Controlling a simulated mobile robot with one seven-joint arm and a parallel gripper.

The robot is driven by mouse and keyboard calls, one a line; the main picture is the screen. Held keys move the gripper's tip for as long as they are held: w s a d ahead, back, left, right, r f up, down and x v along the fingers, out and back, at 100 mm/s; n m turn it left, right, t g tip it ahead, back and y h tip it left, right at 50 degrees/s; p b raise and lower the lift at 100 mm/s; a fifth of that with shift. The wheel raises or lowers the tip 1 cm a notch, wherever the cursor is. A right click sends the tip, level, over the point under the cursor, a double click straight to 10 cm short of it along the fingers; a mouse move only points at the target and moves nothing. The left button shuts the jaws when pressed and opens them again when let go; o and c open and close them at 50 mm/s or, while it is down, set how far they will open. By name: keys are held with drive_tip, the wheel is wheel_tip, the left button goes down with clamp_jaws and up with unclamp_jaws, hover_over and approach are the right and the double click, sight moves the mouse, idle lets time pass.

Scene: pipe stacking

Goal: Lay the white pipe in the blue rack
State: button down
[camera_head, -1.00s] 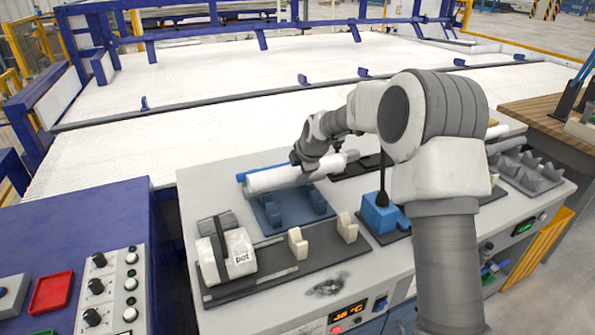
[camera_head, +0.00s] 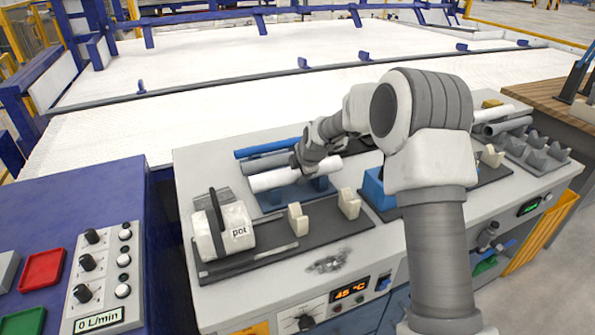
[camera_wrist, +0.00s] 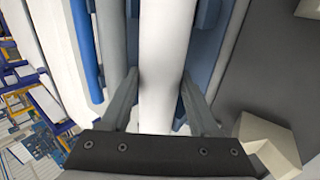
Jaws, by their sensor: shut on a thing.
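The white pipe (camera_head: 275,179) lies across the front part of the blue rack (camera_head: 266,203), in front of a grey pipe (camera_head: 262,165) and a blue pipe (camera_head: 252,150). My gripper (camera_head: 308,170) is shut on the white pipe near its middle. In the wrist view the white pipe (camera_wrist: 163,65) runs between the two fingers of my gripper (camera_wrist: 160,98). The rack (camera_wrist: 207,50) shows beside and under the pipe there. I cannot tell whether the pipe touches the rack's cradles, as the gripper and pipe hide part of them.
A blue block (camera_head: 377,188) stands right of the rack. More pipes (camera_head: 505,125) lie in a grey rack (camera_head: 540,150) at the right.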

drive_tip(key=shift+c, duration=0.2)
unclamp_jaws()
drive_tip(key=p+v, duration=0.2)
drive_tip(key=v, duration=1.6)
drive_tip(key=s+d+r+m+h+p, duration=0.1)
drive_tip(key=s+d+r+m+p, duration=0.15)
drive_tip(key=s+r+m, duration=0.5)
drive_tip(key=s+d+r+m+h+p, duration=0.1)
drive_tip(key=s+d+r+m+h, duration=0.2)
drive_tip(key=s, duration=0.8)
drive_tip(key=s+d+r+m+p, duration=0.1)
drive_tip(key=s+d+m, duration=0.1)
drive_tip(key=s+m, duration=0.4)
drive_tip(key=s+d+r+m+y+p, duration=0.1)
drive_tip(key=s+d+m+p, duration=0.1)
drive_tip(key=s+m, duration=0.4)
drive_tip(key=s, duration=0.3)
drive_tip(key=shift+s+g, duration=0.3)
